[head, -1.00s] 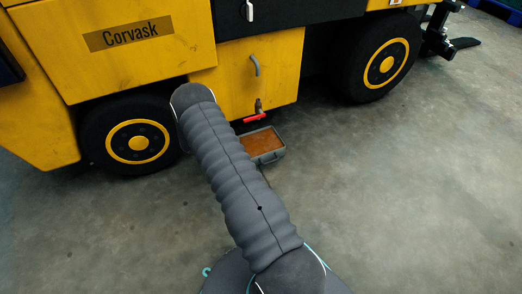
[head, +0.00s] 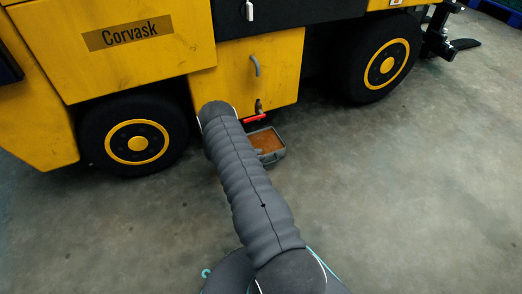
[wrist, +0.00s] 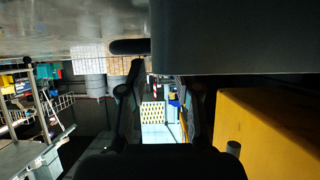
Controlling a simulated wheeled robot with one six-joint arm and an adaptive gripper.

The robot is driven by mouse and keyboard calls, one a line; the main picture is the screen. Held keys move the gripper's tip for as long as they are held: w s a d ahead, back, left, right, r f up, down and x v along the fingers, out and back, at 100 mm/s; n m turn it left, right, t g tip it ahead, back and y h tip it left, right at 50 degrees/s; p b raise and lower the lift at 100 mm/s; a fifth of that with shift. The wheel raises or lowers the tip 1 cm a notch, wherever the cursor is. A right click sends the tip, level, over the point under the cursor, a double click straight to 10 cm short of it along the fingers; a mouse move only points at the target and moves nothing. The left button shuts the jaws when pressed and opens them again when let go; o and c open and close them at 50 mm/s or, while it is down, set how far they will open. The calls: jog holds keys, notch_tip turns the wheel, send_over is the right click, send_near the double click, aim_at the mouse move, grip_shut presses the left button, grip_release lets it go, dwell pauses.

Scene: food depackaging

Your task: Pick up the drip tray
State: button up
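The drip tray (head: 268,140) is a shallow grey tray with brown-orange contents. In the head view it sits on the floor beside the yellow machine, and my arm hides its left side. In the wrist view the picture is upside down, and a large dark grey block (wrist: 240,38) at the top right is probably the tray seen close up. My gripper (wrist: 162,82) shows there with its two fingers apart and nothing visible between them. In the head view my gripper is mostly hidden behind my arm, close to the tray's left side.
The yellow machine (head: 150,65), marked Corvask, stands behind the tray, with a wheel on either side. A red-handled valve (head: 254,118) hangs just above the tray. The concrete floor (head: 400,210) to the right and in front is clear.

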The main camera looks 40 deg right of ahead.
aim_at(267, 155)
jog(key=x, duration=0.5)
jog(key=shift+s+d+r, duration=0.1)
jog(key=shift+s, duration=0.05)
grip_shut()
